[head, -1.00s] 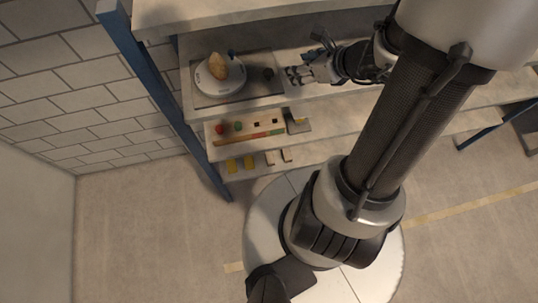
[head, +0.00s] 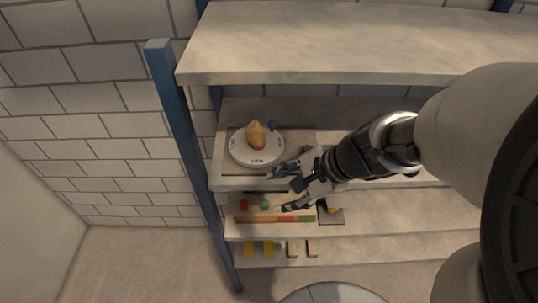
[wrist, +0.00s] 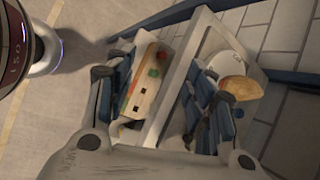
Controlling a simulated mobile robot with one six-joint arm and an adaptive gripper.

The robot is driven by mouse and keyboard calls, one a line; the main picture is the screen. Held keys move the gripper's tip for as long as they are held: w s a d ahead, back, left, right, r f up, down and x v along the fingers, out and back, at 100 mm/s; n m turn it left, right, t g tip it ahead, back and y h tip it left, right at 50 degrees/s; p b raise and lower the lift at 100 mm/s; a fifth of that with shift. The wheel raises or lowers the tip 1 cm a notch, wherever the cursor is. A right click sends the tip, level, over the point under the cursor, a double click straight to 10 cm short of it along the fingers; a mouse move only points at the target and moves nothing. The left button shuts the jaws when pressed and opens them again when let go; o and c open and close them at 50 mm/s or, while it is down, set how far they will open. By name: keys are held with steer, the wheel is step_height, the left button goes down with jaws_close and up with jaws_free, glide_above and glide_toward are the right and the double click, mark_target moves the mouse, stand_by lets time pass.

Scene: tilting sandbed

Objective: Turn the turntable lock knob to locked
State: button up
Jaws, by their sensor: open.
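The turntable (head: 240,152) is a white disc with dark marks on its rim, on a tray on the middle shelf. A tan lump (head: 256,136) sits on it. In the wrist view the disc (wrist: 213,61) is partly covered by the lump (wrist: 238,88). My gripper (head: 282,188) is open and empty, in front of the shelf edge, to the right of and nearer than the turntable. Its spread fingers also show in the wrist view (wrist: 155,98). I cannot make out the lock knob now; my gripper covers the area right of the turntable.
A panel with a red button (head: 243,204), a green button (head: 265,203) and a coloured strip is on the shelf below, close to my fingers. A blue post (head: 184,130) stands left. An upper shelf (head: 330,45) overhangs.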

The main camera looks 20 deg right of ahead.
steer(key=s+a+f+n+h+b, duration=0.1)
steer(key=s+f+n+h+b, duration=0.4)
steer(key=s+f+n+b, duration=0.5)
steer(key=shift+s+f+n+b, duration=0.15)
steer(key=shift+s+n+b, duration=0.1)
steer(key=shift+n+b, duration=3.3)
